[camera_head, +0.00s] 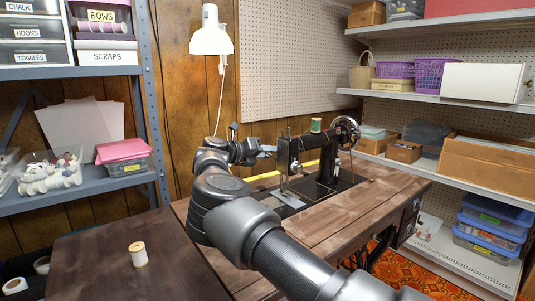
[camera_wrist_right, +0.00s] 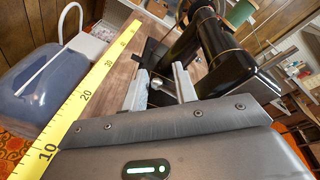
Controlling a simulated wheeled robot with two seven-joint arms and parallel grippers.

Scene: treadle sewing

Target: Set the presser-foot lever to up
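The black sewing machine (camera_head: 312,150) stands on the wooden table, with its needle end toward my right gripper (camera_head: 268,150). In the right wrist view the right gripper (camera_wrist_right: 161,70) has its two pale fingers apart. A small rounded metal part (camera_wrist_right: 157,84) shows in the gap between them; I cannot tell whether it is the presser-foot lever or whether a finger touches it. The black machine head (camera_wrist_right: 226,66) is close beside the right-hand finger. The presser-foot lever cannot be made out in the head view. My left gripper is not in view.
The wooden sewing table (camera_head: 325,222) has bare room in front of the machine. A yellow tape measure (camera_wrist_right: 88,92) runs beside the gripper in the wrist view. A green spool (camera_head: 316,125) and the handwheel (camera_head: 346,132) are at the machine's top. A white lamp (camera_head: 211,40) hangs behind.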

